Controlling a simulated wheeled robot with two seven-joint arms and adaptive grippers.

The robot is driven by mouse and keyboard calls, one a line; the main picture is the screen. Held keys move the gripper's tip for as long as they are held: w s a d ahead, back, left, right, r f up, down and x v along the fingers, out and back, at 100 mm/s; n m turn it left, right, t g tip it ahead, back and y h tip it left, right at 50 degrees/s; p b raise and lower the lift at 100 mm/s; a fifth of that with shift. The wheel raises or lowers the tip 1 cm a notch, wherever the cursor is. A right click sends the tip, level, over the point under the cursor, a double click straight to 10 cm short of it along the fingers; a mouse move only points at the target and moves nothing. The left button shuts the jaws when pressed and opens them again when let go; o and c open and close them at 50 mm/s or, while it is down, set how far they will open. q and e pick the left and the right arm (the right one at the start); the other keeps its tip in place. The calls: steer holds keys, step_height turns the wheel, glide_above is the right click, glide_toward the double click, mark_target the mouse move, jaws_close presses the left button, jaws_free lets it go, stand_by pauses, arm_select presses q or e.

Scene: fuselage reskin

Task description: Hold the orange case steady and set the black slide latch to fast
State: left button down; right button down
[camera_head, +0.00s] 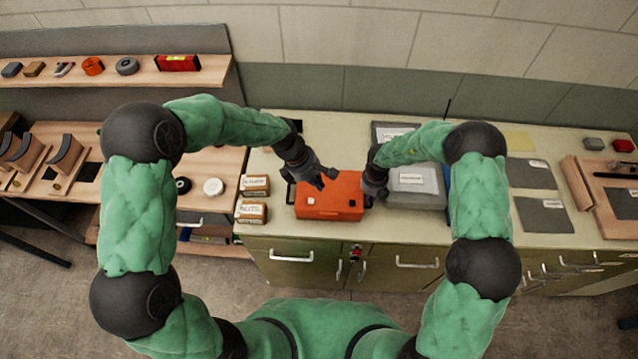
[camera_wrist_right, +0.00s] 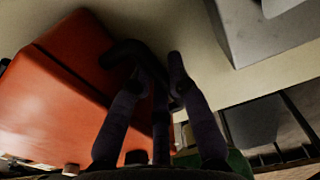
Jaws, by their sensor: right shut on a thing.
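The orange case (camera_head: 328,212) stands near the front of the bench between my two hands. A small white piece (camera_head: 311,201) and a small dark piece (camera_head: 352,203) show on it; I cannot tell which is the slide latch or its setting. My left gripper (camera_head: 327,179) is over the case's top, fingers apart and empty; whether it touches the case is unclear. My right gripper (camera_head: 373,188) is at the case's right side. In the right wrist view its fingers (camera_wrist_right: 165,75) close around a dark handle-like bar (camera_wrist_right: 125,52) beside the orange case (camera_wrist_right: 60,80).
A grey case (camera_head: 416,188) stands close to the right of the orange case. Two small labelled boxes (camera_head: 252,212) are to its left. Dark flat sheets (camera_head: 542,216) lie at right. A shelf (camera_head: 130,76) with small items is at left.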

steer(key=c, duration=1.1)
jaws_free()
steer(key=shift+r, duration=0.1)
